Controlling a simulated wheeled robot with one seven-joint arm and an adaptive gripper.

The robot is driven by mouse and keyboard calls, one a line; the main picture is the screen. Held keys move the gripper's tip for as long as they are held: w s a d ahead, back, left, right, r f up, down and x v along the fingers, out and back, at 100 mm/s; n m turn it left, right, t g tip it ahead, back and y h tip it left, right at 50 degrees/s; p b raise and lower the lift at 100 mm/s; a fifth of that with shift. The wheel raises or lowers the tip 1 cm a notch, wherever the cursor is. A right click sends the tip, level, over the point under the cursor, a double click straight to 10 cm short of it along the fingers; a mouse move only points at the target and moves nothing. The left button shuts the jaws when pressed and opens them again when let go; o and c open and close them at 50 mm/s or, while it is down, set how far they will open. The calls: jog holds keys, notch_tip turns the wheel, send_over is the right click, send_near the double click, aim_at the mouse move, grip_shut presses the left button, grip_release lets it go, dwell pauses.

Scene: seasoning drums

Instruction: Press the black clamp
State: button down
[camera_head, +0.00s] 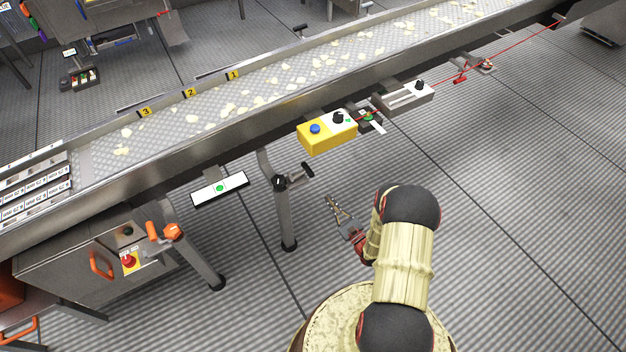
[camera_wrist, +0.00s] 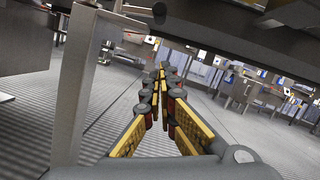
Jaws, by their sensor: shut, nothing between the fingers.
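The black clamp (camera_head: 281,183) is fixed on the upper part of a grey conveyor leg, with a dark lever (camera_head: 302,172) sticking out to the right. My gripper (camera_head: 330,202) is to the right of the clamp and lower in the head view, apart from it, over the floor. In the wrist view the fingers (camera_wrist: 162,70) converge to a shut tip with nothing held. A grey leg (camera_wrist: 75,90) stands left of them there. Dark parts cross the top of the wrist view; I cannot tell whether they belong to the clamp.
The conveyor (camera_head: 225,100) with pale pieces runs diagonally above. A yellow box with a blue button (camera_head: 328,138) and a white panel with a green button (camera_head: 220,188) hang on its near side. An orange-handled clamp (camera_head: 165,231) is on another leg. Floor to the right is clear.

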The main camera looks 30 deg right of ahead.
jog(key=shift+w, duration=0.1)
jog(key=w+a+r+b, duration=0.2)
jog(key=w+r, duration=0.4)
jog(key=w, duration=0.3)
jog(key=shift+w+a+b, duration=0.25)
jog(key=shift+a+b, duration=0.05)
jog(key=shift+b, duration=0.4)
